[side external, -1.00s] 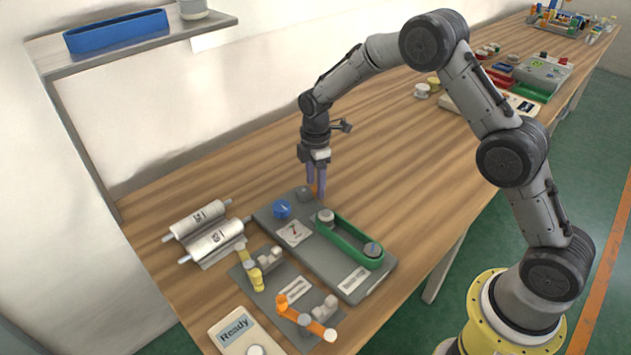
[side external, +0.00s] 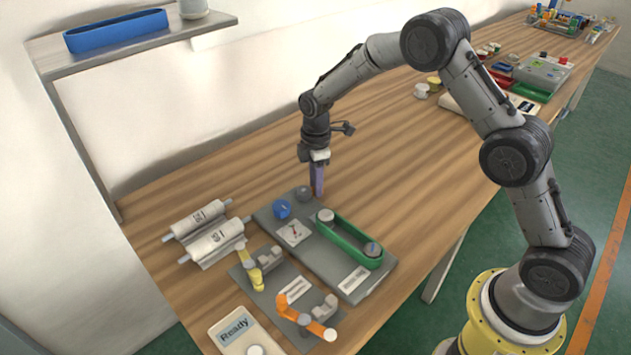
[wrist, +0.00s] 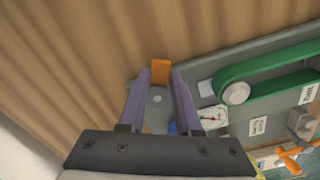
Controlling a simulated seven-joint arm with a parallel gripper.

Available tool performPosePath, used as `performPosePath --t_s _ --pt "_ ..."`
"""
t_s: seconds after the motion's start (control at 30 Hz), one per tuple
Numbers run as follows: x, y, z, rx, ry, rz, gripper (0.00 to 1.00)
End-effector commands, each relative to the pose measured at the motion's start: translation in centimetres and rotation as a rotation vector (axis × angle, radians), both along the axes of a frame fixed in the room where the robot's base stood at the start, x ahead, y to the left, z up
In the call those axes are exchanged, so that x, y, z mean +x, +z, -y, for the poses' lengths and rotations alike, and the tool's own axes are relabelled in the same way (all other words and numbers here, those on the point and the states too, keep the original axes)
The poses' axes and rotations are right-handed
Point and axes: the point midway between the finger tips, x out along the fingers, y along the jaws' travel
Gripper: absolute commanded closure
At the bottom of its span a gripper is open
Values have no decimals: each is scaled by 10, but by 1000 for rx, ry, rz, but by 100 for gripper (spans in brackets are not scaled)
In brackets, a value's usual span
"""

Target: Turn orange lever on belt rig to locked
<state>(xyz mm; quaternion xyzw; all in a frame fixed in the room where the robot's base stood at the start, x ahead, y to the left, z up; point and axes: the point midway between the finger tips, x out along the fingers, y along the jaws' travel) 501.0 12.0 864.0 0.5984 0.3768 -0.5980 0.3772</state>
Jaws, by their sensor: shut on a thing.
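The belt rig (side external: 340,270) is a grey plate with a green belt (side external: 350,244) around two pulleys, a blue knob (side external: 281,209) and a dial gauge (side external: 293,232). My gripper (side external: 317,190) is down at the rig's far end. In the wrist view its two purple fingers (wrist: 160,78) stand on either side of the orange lever (wrist: 160,70) and are shut on it. In the side view the fingers hide the lever. A dark round part (side external: 304,194) shows beside them. I cannot read any locked mark.
Nearer the front are an orange clamp (side external: 305,316), a yellow clamp (side external: 252,268), a "Ready" display (side external: 236,332) and white rollers (side external: 212,238). A shelf with a blue tray (side external: 116,31) hangs at upper left. The wood behind my gripper is clear.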

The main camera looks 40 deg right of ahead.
Motion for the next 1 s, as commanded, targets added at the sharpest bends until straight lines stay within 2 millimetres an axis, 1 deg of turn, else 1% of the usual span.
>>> performPosePath --t_s 0.5,0.8,1.0 --pt "-11 0 -10 1 -461 -1 100" --pt "-16 0 -17 0 -742 -1 100" --pt "-17 0 -23 0 -900 -1 100"
